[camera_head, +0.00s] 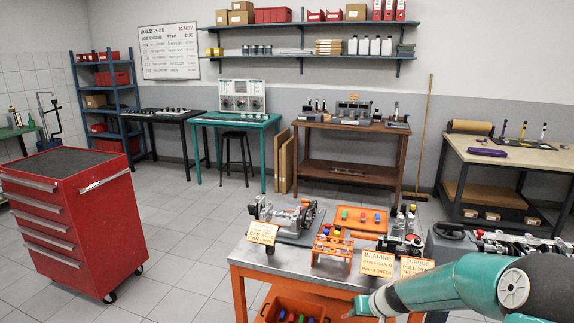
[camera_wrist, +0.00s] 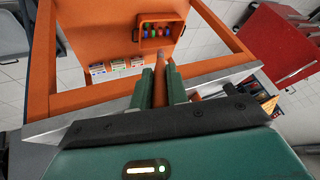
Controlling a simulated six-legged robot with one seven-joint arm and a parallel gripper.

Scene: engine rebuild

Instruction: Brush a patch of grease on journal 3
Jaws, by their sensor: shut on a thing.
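My gripper (camera_wrist: 162,87) shows in the wrist view, its two green fingers shut on a slim brown thing (camera_wrist: 159,90) that looks like the brush handle. Its bristles cannot be made out. In the head view my teal arm reaches in from the lower right, its end low in front of the workbench (camera_head: 268,263). A grey metal engine assembly (camera_head: 290,215) stands on the bench at left. Journal 3 cannot be told apart, and no grease patch can be made out.
An orange tray (camera_head: 360,222) with coloured pieces lies at the bench's back. Small bottles (camera_head: 405,220) stand to its right. Cards line the front edge, including a bearing card (camera_head: 378,264). An orange bin (camera_wrist: 163,31) sits on the lower shelf. A red tool cabinet (camera_head: 75,220) stands left.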

